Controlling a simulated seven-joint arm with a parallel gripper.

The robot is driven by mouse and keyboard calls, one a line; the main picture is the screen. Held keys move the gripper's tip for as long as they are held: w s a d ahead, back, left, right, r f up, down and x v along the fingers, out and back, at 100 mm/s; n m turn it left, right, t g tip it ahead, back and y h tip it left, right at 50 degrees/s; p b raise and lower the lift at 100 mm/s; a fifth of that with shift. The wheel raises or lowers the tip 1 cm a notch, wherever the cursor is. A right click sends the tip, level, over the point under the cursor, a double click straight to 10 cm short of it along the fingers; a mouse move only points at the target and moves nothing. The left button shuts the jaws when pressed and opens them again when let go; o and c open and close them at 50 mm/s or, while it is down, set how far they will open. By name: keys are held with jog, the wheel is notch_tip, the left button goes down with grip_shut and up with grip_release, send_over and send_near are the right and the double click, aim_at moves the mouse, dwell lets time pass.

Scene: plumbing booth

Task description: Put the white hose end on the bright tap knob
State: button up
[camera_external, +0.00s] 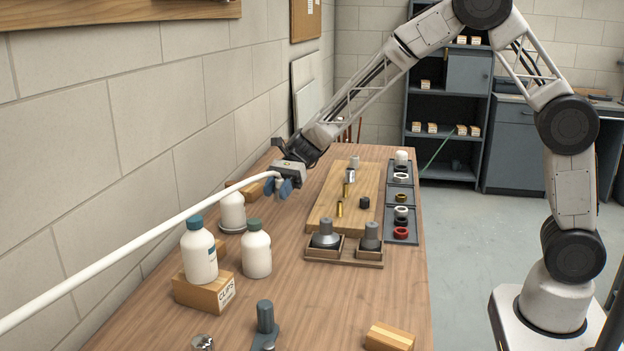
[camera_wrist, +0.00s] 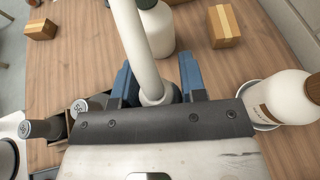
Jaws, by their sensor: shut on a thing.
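The white hose (camera_external: 130,262) runs from the lower left edge up to my gripper (camera_external: 279,187) in the external view. My gripper is shut on the hose end, above the left side of the bench and left of the wooden board. In the wrist view, the hose end (camera_wrist: 157,92) sits between the blue fingers of my gripper (camera_wrist: 158,88). A shiny metal piece (camera_external: 202,342), cut off by the bottom edge, stands at the front of the bench. A small silver cylinder (camera_external: 351,175) stands on the board. I cannot tell which is the bright tap knob.
The board (camera_external: 320,212) holds several small cylinders. The wall borders the left.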

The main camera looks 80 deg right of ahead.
notch_tip(320, 180, up, 4)
jog(key=shift+a+r, duration=0.15)
jog(key=shift+r, duration=0.05)
jog(key=s+a, duration=0.1)
jog(key=a, duration=1)
jog(key=s+a, duration=0.2)
jog(key=a, duration=1)
jog(key=shift+s+a, duration=0.15)
jog(key=shift+s, duration=0.15)
jog(key=s+a, duration=0.2)
jog(key=a, duration=0.3)
jog(key=s+a, duration=0.3)
jog(key=a, duration=0.3)
jog(key=s+a, duration=0.3)
jog(key=a, duration=0.2)
jog(key=shift+s+a+f, duration=0.2)
jog(key=shift+s+a, duration=0.05)
jog(key=shift+a, duration=0.15)
notch_tip(320, 180, down, 5)
jog(key=shift+w+d+r, duration=0.1)
jog(key=shift+d, duration=0.05)
send_over(195, 345)
jog(key=shift+f, duration=0.85)
